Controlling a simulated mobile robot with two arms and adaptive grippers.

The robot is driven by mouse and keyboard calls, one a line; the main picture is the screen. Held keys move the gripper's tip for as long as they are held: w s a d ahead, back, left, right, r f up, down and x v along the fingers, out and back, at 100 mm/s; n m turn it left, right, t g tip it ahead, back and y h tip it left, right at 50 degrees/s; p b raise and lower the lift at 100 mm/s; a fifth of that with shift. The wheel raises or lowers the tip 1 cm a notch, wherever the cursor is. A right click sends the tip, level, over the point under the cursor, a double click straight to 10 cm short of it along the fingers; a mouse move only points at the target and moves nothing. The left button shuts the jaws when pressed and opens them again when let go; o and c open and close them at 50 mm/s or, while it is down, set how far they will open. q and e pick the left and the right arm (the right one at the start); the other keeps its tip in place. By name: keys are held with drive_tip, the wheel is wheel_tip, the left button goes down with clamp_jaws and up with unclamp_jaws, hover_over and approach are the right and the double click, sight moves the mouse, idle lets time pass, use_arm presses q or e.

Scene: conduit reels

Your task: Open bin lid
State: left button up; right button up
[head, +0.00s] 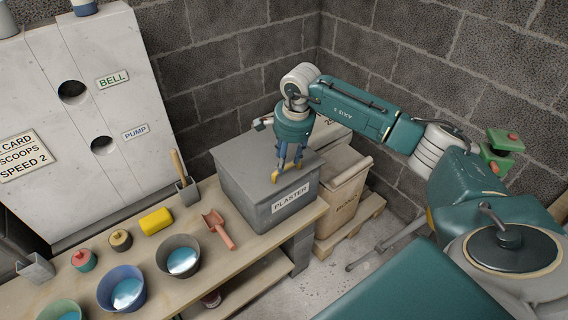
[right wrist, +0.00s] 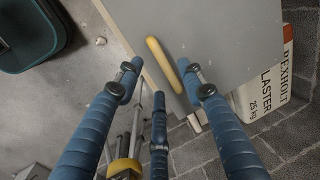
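The grey bin (head: 245,190) labelled PLASTER stands on the workbench, its flat grey lid (head: 240,155) down on it. In the right wrist view the lid (right wrist: 225,45) carries a yellow bar-shaped handle (right wrist: 163,65) near its edge. My right gripper (head: 285,168) is above the front part of the lid, pointing down. Its blue fingers (right wrist: 165,85) are spread, with the handle showing between and beyond their tips; whether they touch it I cannot tell. In the head view the gripper largely hides the handle. My left gripper is not in view.
A block wall (head: 215,60) is close behind.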

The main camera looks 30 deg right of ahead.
hover_over(284, 179)
drive_tip(key=shift+w+f+p, duration=0.1)
drive_tip(key=shift+f+p, duration=0.25)
drive_tip(key=shift+f, duration=1.85)
drive_tip(key=shift+c, duration=0.5)
clamp_jaws()
